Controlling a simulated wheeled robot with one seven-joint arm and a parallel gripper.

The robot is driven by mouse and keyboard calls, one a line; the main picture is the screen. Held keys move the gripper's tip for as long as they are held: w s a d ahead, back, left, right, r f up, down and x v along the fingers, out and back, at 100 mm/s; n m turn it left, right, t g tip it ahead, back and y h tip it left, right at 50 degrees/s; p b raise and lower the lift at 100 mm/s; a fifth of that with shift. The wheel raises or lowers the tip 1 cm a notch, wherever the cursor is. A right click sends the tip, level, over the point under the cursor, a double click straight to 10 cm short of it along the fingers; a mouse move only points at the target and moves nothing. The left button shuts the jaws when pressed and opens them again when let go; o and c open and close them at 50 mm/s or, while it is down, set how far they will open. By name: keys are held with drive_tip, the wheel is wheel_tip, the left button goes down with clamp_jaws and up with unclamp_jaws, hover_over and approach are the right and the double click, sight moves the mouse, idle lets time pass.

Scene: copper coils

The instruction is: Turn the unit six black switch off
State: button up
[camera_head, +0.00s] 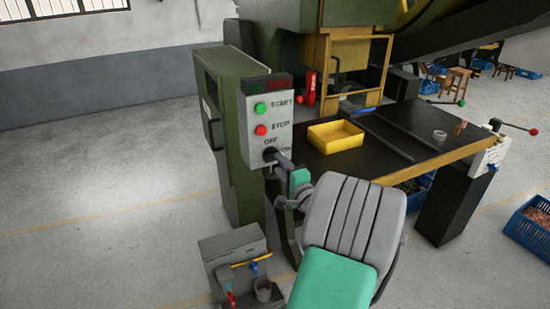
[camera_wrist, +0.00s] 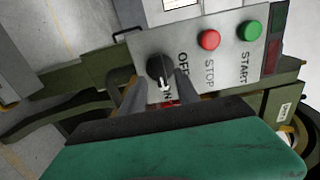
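The black switch (camera_head: 269,154) is a round knob low on the grey control panel (camera_head: 258,142), below a green START button and a red STOP button. In the wrist view the black switch (camera_wrist: 159,68) has a white mark on its lower side, toward the partly hidden ON label; the OFF label is beside it. My gripper (camera_head: 281,160) is at the knob. In the wrist view my gripper (camera_wrist: 157,82) has its two grey fingers apart, one on each side of the knob's lower part. I cannot tell whether they touch it.
The panel sits on a green cabinet (camera_head: 232,130). To its right is a work table with a yellow tray (camera_head: 335,137). A small grey box (camera_head: 232,250) stands on the floor below. The floor at left is clear. No unit number is readable.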

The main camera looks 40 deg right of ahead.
drive_tip(key=x, duration=0.3)
drive_tip(key=shift+w+p, duration=0.35)
drive_tip(key=shift+w, duration=0.05)
clamp_jaws()
